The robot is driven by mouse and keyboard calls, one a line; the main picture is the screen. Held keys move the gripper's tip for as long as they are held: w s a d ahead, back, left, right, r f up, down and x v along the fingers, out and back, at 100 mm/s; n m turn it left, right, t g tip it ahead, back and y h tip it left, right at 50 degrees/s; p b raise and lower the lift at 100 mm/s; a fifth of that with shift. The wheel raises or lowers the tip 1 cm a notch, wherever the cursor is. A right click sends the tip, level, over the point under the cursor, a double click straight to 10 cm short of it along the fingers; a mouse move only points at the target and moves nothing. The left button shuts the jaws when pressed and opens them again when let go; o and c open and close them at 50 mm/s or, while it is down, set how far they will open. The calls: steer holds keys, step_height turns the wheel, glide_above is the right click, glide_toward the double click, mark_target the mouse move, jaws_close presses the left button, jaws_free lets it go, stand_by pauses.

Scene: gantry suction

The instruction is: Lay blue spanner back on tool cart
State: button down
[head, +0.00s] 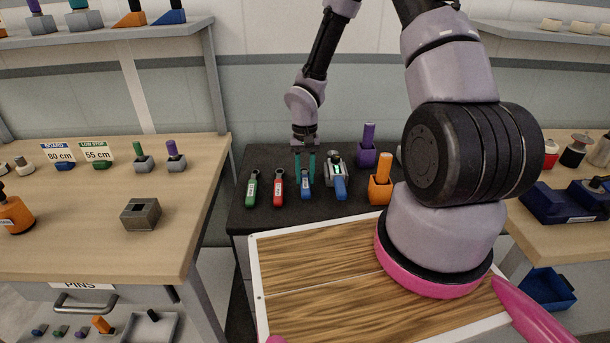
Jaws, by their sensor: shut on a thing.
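The tool cart (257,221) has a dark top and stands in the middle, behind the wood-grain board. My gripper (305,170), with teal fingers, points down over the cart top. It is shut on the blue spanner (305,190), whose blue handle with a pale label shows below and between the fingers. The fingers hide its upper part. I cannot tell whether the spanner touches the cart top. It is in line with the green spanner (252,188) and the red spanner (278,187) to its left.
A blue-handled tool with a gauge (340,186) is close on the right. Purple (368,145) and orange (380,180) blocks with upright pegs stand farther right. The white-edged board (330,290) lies in front. Wooden benches flank the cart; a grey socket block (140,214) is on the left one.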

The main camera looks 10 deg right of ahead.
steer(key=c, duration=0.6)
jaws_free()
steer(key=shift+f, duration=0.1)
step_height(320, 180, up, 12)
steer(key=w, duration=0.2)
step_height(320, 180, up, 11)
steer(key=t, duration=0.2)
glide_above(305, 176)
steer(key=s+d, duration=0.1)
steer(key=d, duration=0.2)
steer(key=s+d+r+t, duration=0.1)
steer(key=s+r+t, duration=0.1)
steer(key=s+r, duration=0.3)
steer(key=s+d+r+m+t+y, duration=0.1)
steer(key=s+r+t, duration=0.1)
steer(key=s+r, duration=0.4)
steer(key=s+d+r+m+t, duration=0.1)
steer(key=s+r+t, duration=0.1)
steer(key=s+r, duration=0.4)
steer(key=shift+s+d+r+t+y, duration=0.1)
steer(key=shift+d+r+t+y, duration=0.1)
steer(key=shift+r, duration=1)
steer(key=shift+d+r+t+y, duration=0.1)
steer(key=shift+d+r+t, duration=0.1)
steer(key=shift+r, duration=1)
